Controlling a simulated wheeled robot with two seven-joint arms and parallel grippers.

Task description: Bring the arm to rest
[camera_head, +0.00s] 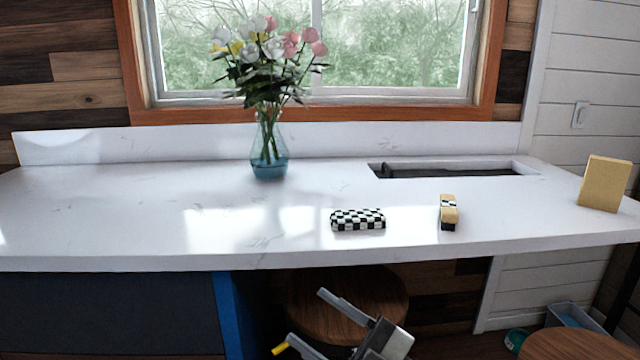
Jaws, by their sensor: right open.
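My right gripper (307,316) shows at the bottom middle of the head view, below the counter's front edge and in front of a round wooden stool. Its two grey fingers are apart with nothing between them, and one has a yellow part near its tip. The rest of my right arm is mostly cut off by the lower edge of the picture. My left gripper is not in view.
The white counter (130,215) bears a flower vase (268,155), a checkered case (358,220), a small yellow-and-black object (448,212) and a yellow block (604,183). A sink opening (450,170) lies behind. Below are a stool (350,290) and a bin (575,316).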

